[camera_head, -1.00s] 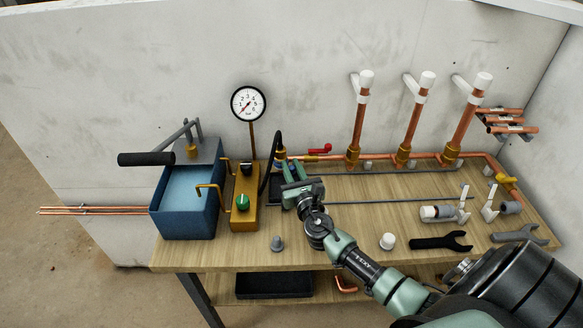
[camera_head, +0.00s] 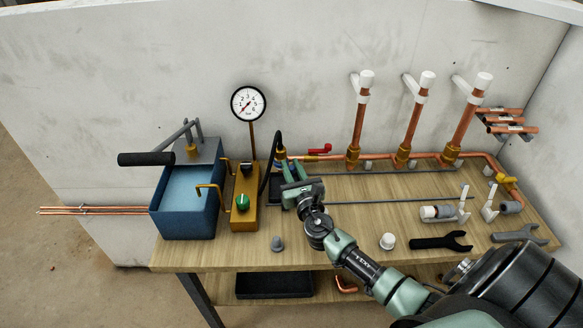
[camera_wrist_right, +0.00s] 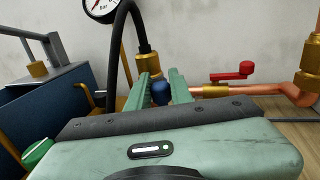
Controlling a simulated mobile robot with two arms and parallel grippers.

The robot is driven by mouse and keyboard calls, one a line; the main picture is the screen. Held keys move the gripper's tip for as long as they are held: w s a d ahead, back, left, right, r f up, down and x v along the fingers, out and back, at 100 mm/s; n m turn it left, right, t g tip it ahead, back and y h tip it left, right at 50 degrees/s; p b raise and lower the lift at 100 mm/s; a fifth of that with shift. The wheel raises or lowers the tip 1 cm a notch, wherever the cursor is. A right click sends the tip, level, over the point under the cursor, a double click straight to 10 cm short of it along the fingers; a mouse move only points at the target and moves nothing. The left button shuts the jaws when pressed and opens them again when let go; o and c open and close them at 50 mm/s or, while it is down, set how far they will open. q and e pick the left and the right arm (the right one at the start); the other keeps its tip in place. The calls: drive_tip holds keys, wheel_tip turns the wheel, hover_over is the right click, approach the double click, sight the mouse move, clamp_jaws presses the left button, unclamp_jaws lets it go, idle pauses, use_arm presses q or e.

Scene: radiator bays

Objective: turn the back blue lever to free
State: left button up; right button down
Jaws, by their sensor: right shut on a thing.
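A blue lever end (camera_wrist_right: 160,93) shows between the two green fingers of my right gripper (camera_wrist_right: 161,80) in the right wrist view. The gripper is shut on it, below the brass fitting at the end of the black hose. The rest of the lever is hidden by the fingers and the gripper body. In the head view my right gripper (camera_head: 283,168) reaches to the back of the bench, just right of the brass valve block (camera_head: 245,209). My left gripper is not in view.
A red lever (camera_head: 320,150) on the copper pipe stands close right of the gripper. The black hose (camera_head: 265,175) and gauge (camera_head: 248,103) are close left, by the blue pump tank (camera_head: 184,222). Wrenches and caps lie at the bench's front right.

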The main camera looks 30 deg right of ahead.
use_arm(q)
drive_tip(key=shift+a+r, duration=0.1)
use_arm(e)
drive_tip(key=shift+a+h, duration=0.15)
drive_tip(key=shift+h, duration=0.15)
drive_tip(key=shift+w+a+m+g+h, duration=0.1)
drive_tip(key=shift+a+m+g+h, duration=0.2)
drive_tip(key=shift+m+h, duration=0.25)
drive_tip(key=shift+a+m+g+h, duration=0.2)
drive_tip(key=shift+m+g+h, duration=0.1)
drive_tip(key=shift+m+h, duration=0.25)
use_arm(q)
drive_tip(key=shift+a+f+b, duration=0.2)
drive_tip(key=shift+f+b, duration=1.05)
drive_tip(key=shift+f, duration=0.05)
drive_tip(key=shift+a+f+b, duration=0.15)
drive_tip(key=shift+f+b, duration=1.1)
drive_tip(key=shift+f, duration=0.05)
use_arm(e)
drive_tip(key=shift+w+a+m+g+h, duration=0.3)
drive_tip(key=shift+a+m+g+h, duration=0.2)
drive_tip(key=shift+m+g+h, duration=0.7)
drive_tip(key=shift+w+a+m+g+h, duration=0.25)
drive_tip(key=shift+a+m+g+h, duration=0.25)
drive_tip(key=shift+m+g+h, duration=0.65)
drive_tip(key=shift+w+a+m+g+h, duration=0.3)
drive_tip(key=shift+a+m+g+h, duration=0.2)
drive_tip(key=shift+m+g+h, duration=0.7)
drive_tip(key=shift+g+h, duration=0.25)
drive_tip(key=shift+h, duration=0.1)
